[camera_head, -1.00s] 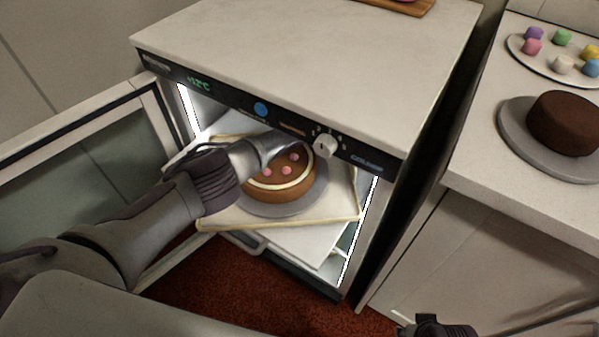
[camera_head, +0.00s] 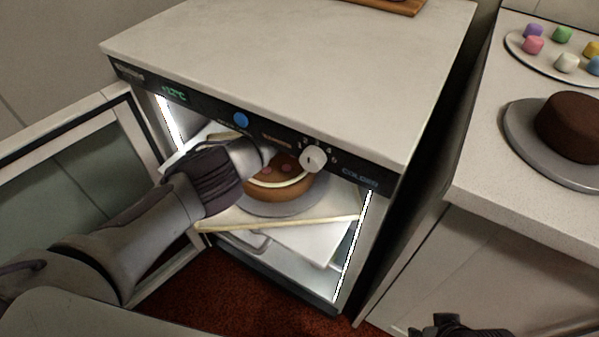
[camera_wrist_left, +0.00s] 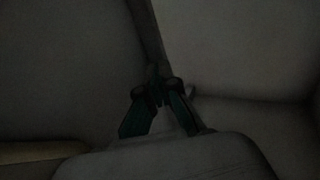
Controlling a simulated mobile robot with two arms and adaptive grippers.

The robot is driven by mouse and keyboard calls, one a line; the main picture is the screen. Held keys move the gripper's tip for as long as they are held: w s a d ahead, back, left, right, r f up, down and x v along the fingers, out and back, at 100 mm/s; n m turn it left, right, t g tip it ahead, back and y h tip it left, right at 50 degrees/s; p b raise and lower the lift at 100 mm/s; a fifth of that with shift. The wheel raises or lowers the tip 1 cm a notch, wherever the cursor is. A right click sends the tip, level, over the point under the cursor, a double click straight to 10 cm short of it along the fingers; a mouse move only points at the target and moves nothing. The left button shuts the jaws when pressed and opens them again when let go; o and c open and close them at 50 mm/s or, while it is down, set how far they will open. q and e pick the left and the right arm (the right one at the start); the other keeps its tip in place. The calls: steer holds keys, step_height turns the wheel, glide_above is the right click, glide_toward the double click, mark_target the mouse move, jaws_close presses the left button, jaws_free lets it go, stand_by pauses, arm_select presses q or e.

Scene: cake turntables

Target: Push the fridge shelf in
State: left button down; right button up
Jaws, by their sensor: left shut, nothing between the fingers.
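The fridge (camera_head: 375,181) stands open, its lit inside showing. The fridge shelf (camera_head: 345,209) is a pale board with a light rim, sitting skewed in the opening with its front edge sticking out. A brown cake with pink dots and a cream ring (camera_head: 268,190) stands on a grey plate (camera_head: 290,208) on it. My left arm reaches into the opening above the shelf's left part. Its fingers are hidden in the head view; the dark left wrist view shows my left gripper (camera_wrist_left: 157,72) shut and empty. My right gripper (camera_head: 446,326) shows only partly at the bottom edge.
The glass fridge door (camera_head: 82,190) is swung open at the left. A white lower panel (camera_head: 305,243) sits under the shelf. On the right, a counter (camera_head: 480,170) holds a chocolate cake (camera_head: 575,126) and a plate of coloured pieces (camera_head: 548,62). Red floor lies in front.

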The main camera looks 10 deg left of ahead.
arm_select(q)
steer(key=shift+w, duration=0.1)
stand_by(0.6)
steer(key=shift+v, duration=3.75)
